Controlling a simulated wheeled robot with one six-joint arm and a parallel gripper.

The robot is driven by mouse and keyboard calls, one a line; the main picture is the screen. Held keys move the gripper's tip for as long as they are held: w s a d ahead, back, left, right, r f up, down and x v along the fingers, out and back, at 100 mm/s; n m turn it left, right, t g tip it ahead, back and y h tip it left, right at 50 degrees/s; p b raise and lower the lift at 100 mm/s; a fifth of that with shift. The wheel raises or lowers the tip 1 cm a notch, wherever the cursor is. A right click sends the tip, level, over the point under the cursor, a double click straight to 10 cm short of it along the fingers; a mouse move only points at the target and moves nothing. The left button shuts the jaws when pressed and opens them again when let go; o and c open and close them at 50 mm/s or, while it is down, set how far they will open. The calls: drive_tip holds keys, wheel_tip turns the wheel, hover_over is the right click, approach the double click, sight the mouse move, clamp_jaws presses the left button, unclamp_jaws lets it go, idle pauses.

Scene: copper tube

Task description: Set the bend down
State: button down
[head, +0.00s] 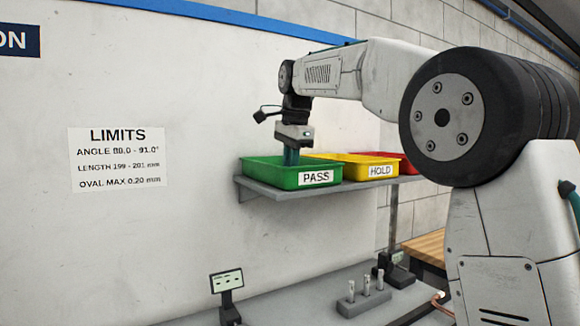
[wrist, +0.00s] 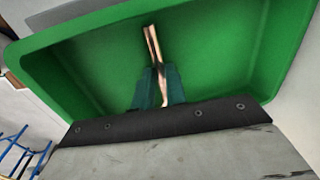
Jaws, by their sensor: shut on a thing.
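My gripper (head: 291,156) points down into the green tray marked PASS (head: 262,176) on the wall shelf. In the wrist view its two teal fingers (wrist: 159,82) are shut on the copper bend (wrist: 152,42). A straight length of the bend extends beyond the fingers, and a short part shows between them. The green tray (wrist: 85,60) surrounds the fingers and the bend in that view. I cannot tell whether the bend touches the tray floor. In the head view the bend is hidden by the tray wall and the fingers.
A yellow tray marked HOLD (head: 355,172) and a red tray (head: 402,160) stand to the right on the shelf (head: 285,192). Below, the bench holds a small display (head: 227,281) and a block with metal pins (head: 364,299). The visible tray floor is otherwise bare.

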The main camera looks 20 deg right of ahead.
drive_tip(key=c, duration=1.4)
unclamp_jaws()
drive_tip(key=shift+c, duration=0.2)
wheel_tip(320, 180, up, 12)
drive_tip(key=s, duration=0.2)
drive_tip(key=s+d+f+n, duration=0.1)
drive_tip(key=s+f+n, duration=0.3)
drive_tip(key=s, duration=0.5)
drive_tip(key=s+d+f+n, duration=0.2)
drive_tip(key=s+f+n, duration=0.9)
drive_tip(key=s+f, duration=1.9)
wheel_tip(320, 180, down, 2)
drive_tip(key=shift+f+n+g, duration=0.1)
drive_tip(key=shift+n+g, duration=0.3)
